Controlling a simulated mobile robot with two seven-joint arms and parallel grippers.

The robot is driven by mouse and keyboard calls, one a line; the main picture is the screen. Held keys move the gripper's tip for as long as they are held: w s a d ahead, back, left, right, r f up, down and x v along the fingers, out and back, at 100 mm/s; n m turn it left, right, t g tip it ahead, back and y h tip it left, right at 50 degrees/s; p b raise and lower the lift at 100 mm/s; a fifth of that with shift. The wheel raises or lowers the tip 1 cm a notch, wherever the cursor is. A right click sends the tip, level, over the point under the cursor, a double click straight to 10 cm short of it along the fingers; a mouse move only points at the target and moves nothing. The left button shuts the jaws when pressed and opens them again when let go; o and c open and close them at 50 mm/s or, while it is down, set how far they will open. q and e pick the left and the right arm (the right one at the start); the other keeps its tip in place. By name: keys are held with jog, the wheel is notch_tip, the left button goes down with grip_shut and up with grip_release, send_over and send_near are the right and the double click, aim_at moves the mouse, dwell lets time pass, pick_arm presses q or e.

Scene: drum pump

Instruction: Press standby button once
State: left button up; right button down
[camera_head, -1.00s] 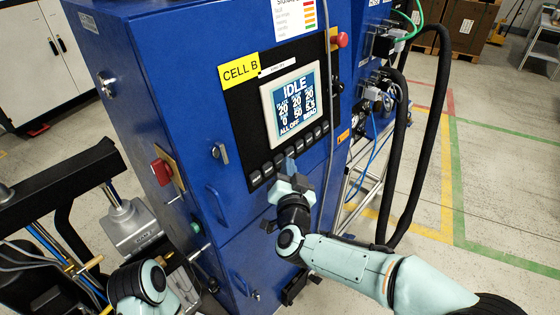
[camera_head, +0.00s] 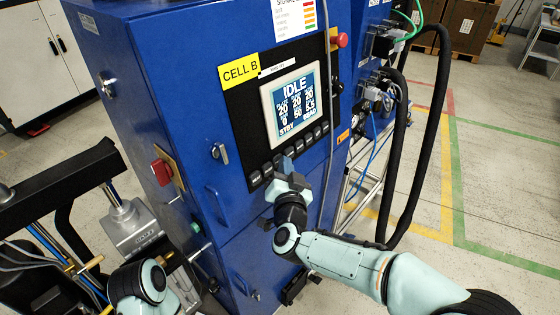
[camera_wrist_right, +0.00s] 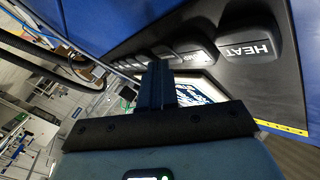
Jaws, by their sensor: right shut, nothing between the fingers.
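The blue cabinet's control panel has a row of dark buttons (camera_head: 307,139) under a lit screen (camera_head: 290,101). The screen reads IDLE at the top, with STBY at its lower left. My right gripper (camera_head: 283,164) is shut and empty, its fingertips at the button row near its left part. In the right wrist view the closed fingers (camera_wrist_right: 156,84) reach to the row, past the HEAT button (camera_wrist_right: 250,46). The fingers hide part of the row, and I cannot tell which button is the standby one or whether they touch it. My left gripper is not in view.
A red emergency knob (camera_head: 341,39) sits at the panel's upper right. Black hoses (camera_head: 419,140) loop at the right. Open floor lies farther right.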

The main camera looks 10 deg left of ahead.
jog(key=shift+d, duration=0.1)
jog(key=shift+s+d+r+b, duration=0.15)
jog(key=shift+s+d+b, duration=0.25)
jog(key=shift+s+d, duration=0.15)
jog(key=shift+w, duration=0.1)
jog(key=s+d+b, duration=0.1)
jog(key=d, duration=0.1)
jog(key=s+d+r, duration=0.1)
jog(key=s+d, duration=0.1)
jog(key=shift+b, duration=0.4)
dwell(0.7)
